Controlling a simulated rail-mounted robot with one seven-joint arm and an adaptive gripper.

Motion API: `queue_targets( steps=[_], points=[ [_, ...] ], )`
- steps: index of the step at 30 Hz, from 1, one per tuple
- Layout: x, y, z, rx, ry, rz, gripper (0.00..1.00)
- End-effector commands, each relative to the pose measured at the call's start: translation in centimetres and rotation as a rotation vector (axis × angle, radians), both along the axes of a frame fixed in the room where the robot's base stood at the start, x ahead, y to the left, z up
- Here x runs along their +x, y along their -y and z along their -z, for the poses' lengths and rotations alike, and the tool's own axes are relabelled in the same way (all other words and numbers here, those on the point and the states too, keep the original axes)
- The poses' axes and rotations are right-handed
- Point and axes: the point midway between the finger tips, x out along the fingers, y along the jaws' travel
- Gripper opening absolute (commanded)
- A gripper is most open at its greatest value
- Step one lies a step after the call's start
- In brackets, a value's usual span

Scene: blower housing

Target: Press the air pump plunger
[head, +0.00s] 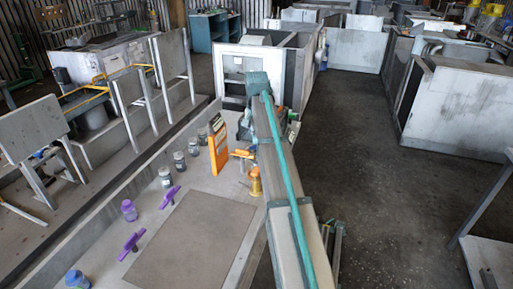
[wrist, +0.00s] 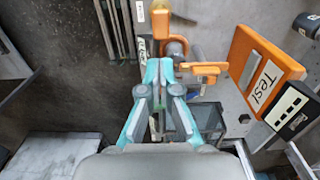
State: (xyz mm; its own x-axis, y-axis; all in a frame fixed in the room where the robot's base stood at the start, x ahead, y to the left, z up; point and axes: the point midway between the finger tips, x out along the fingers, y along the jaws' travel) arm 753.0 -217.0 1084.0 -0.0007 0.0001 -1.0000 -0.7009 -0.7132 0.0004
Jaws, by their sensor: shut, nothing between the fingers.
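In the wrist view, my gripper (wrist: 160,66) is shut and empty, its teal fingers together. Just beyond its tips is a pump-like fitting with a grey round body (wrist: 178,48). An upright orange part (wrist: 160,22) stands above it, and an orange handle (wrist: 203,69) sticks out to its right. I cannot tell which orange part is the plunger, or whether the fingertips touch the fitting. In the head view, two orange parts show beside my arm, one farther back (head: 243,153) and one nearer (head: 254,182). My arm hides the gripper there.
An orange box labelled Test (wrist: 265,75) stands close to the right of my gripper; it also shows in the head view (head: 218,148). A flat grey plate (head: 195,235) lies clear in front.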

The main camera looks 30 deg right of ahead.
Motion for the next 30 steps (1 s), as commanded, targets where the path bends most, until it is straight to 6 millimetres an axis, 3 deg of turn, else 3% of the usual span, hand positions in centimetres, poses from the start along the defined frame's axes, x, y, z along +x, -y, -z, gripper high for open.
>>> queue_targets(
  steps=[18,24,30],
  points=[
    [-0.1,0.0,10.1,0.001,-0.001,0.000,0.00],
    [-0.1,0.0,12.1,0.000,0.000,0.000,0.00],
    [0.0,0.0,12.9,0.000,0.001,0.000,0.00]
  ],
)
